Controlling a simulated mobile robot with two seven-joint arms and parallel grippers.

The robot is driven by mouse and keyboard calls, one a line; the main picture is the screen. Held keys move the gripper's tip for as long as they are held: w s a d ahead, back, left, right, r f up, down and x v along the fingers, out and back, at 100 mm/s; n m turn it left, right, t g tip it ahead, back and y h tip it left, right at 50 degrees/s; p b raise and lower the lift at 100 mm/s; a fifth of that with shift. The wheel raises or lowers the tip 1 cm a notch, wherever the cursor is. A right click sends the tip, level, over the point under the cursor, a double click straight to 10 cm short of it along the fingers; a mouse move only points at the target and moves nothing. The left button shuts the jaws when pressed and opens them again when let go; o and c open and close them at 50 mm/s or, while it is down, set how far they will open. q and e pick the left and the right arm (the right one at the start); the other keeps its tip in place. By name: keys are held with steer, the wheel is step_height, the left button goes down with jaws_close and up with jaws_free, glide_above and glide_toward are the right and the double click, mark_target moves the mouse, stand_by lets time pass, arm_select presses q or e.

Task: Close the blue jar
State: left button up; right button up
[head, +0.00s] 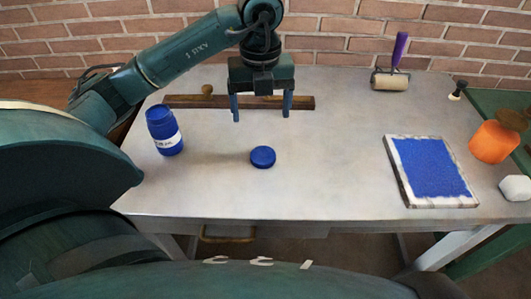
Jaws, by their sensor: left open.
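The blue jar (164,131) with a white label band stands upright on the left part of the table. A round blue lid (263,157) lies on the table to the right of the jar, apart from it. My left gripper (262,115) is open and points down, with nothing between its fingers. In the picture it is above the lid, toward the back of the table. My right gripper does not show.
A dark wooden bar (190,101) lies behind the gripper. A roller with a purple handle (391,78) is at the back right. A blue inked slab (432,170) lies at right, near an orange object (494,143) and a white block (515,187). The table (325,165) is clear around the lid.

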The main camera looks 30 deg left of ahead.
arm_select(q)
glide_above(263, 155)
steer(key=f, duration=0.8)
steer(key=shift+s, duration=0.25)
steer(key=shift+w+f, duration=0.15)
steer(key=shift+f, duration=1.15)
steer(key=shift+w+f, duration=0.15)
steer(key=shift+f, duration=1.15)
steer(key=shift+c, duration=0.3)
steer(key=c, duration=1)
